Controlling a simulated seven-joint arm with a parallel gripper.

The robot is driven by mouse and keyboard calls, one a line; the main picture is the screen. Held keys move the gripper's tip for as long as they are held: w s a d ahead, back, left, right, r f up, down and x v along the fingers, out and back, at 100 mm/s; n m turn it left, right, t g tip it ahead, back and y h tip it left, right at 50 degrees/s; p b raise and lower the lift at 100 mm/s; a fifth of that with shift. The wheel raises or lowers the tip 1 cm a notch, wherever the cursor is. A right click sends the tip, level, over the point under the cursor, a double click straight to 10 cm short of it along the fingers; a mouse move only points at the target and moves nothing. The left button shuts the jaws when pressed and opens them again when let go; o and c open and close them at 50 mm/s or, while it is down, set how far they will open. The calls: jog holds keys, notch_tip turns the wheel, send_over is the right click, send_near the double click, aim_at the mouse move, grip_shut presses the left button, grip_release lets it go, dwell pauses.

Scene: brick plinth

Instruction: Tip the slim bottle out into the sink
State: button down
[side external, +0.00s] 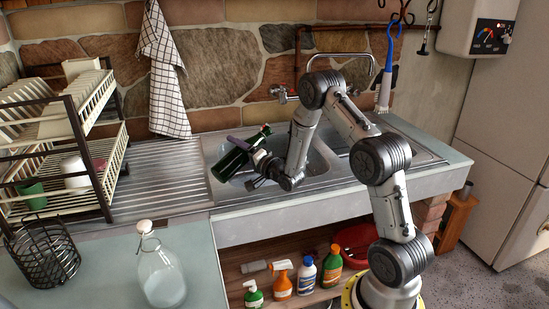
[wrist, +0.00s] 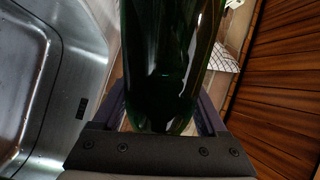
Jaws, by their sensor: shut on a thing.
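The slim dark green bottle (side external: 229,165) is held tilted above the left part of the sink (side external: 213,149), its thick end to the lower left and its narrower end toward the upper right. My gripper (side external: 246,152) is shut on it. In the wrist view the green glass (wrist: 165,60) fills the space between the fingers of my gripper (wrist: 162,108), and its rounded end shows near the palm. The steel sink (wrist: 50,90) also shows there on the left. I cannot see any liquid leaving the bottle.
A dish rack (side external: 75,150) stands at the left, with a wire basket (side external: 42,255) and a clear stoppered bottle (side external: 161,275) in front. A curved tap (side external: 340,54) rises behind the sink. A checked towel (side external: 166,80) hangs on the wall. The ribbed drainboard (side external: 160,175) is clear.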

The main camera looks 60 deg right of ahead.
jog(key=shift+d+f+m, duration=0.1)
jog(key=shift+f+m, duration=0.2)
jog(key=shift+m, duration=0.1)
jog(key=shift+d+f, duration=0.1)
jog(key=shift+f, duration=0.2)
jog(key=shift+s+d+f+m, duration=0.1)
jog(key=shift+d+f+m, duration=0.1)
jog(key=shift+f+m, duration=0.4)
jog(key=shift+f, duration=0.1)
jog(key=shift+d+r+m+h, duration=0.15)
jog(key=shift+m, duration=0.8)
jog(key=shift+d+r+m+h, duration=0.1)
jog(key=shift+m+h, duration=0.05)
jog(key=shift+m, duration=0.8)
dwell(0.8)
jog(key=shift+s+d+r+m, duration=0.1)
jog(key=shift+d+r+m, duration=0.15)
jog(key=shift+r+m, duration=0.4)
jog(key=shift+s+d+r+m, duration=0.1)
jog(key=shift+d+r+m, duration=0.1)
jog(key=shift+r+m, duration=0.4)
dwell(0.7)
jog(key=shift+s+d+r+m, duration=0.1)
jog(key=shift+d+r+m, duration=0.25)
jog(key=shift+r+m, duration=0.25)
jog(key=shift+s+d+r+m, duration=0.1)
jog(key=shift+d+r+m, duration=0.25)
jog(key=shift+m, duration=0.4)
dwell(0.6)
